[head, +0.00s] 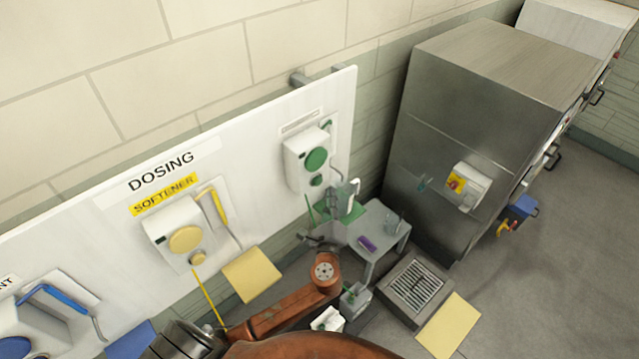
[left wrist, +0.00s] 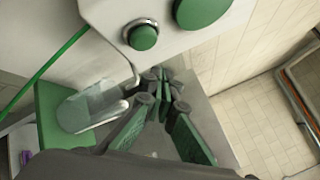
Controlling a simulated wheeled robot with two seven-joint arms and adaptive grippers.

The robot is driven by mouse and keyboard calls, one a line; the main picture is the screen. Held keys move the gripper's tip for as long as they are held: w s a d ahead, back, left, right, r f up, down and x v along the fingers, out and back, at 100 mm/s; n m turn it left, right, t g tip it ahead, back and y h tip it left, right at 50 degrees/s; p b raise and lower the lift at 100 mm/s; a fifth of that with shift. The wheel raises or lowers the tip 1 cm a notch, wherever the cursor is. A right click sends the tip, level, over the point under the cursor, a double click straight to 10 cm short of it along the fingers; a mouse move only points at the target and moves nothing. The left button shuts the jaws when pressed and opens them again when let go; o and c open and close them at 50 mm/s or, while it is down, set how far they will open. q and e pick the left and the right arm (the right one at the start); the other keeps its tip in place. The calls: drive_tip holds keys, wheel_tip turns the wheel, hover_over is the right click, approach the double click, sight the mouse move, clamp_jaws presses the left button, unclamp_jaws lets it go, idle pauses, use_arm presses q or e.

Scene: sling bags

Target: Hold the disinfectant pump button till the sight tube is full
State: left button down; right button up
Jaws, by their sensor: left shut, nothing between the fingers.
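The disinfectant pump appears to be the white unit with green parts (head: 306,160) at the right end of the dosing board; its small label is unreadable. It has a large green disc (head: 315,159) and a small green button (head: 316,180) below. In the left wrist view the small button (left wrist: 143,37) shows near the top, apart from my fingers. A tube (head: 328,127) shows partly behind the pump; its fill cannot be told. My left gripper (head: 312,240) is below the pump, and its green-padded fingers (left wrist: 166,88) are shut and empty. My right gripper is not in view.
A softener pump (head: 178,235) is further left. A small grey table (head: 395,232) and a steel machine (head: 450,110) stand right. A floor drain (head: 415,288) lies in front.

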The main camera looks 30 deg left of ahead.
use_arm(q)
drive_tip(key=shift+w+a, duration=0.2)
drive_tip(key=shift+a, duration=0.35)
drive_tip(key=shift+w+a, duration=0.2)
drive_tip(key=shift+a, duration=0.35)
drive_tip(key=shift+a, duration=0.1)
idle(0.6)
drive_tip(key=shift+w+a, duration=0.1)
drive_tip(key=shift+a, duration=0.2)
drive_tip(key=shift+w+a, duration=0.2)
drive_tip(key=shift+a, duration=0.25)
idle(1.8)
drive_tip(key=shift+d, duration=0.15)
idle(1.8)
drive_tip(key=shift+s+d, duration=0.3)
drive_tip(key=shift+d, duration=0.45)
drive_tip(key=shift+s+d+p, duration=0.15)
drive_tip(key=shift+s+d, duration=0.15)
drive_tip(key=shift+d, duration=0.5)
drive_tip(key=shift+s+d+p, duration=0.1)
drive_tip(key=shift+s+d, duration=0.15)
drive_tip(key=shift+d, duration=0.5)
drive_tip(key=shift+s+d+p, duration=0.15)
drive_tip(key=shift+s+d, duration=0.15)
drive_tip(key=shift+d, duration=0.5)
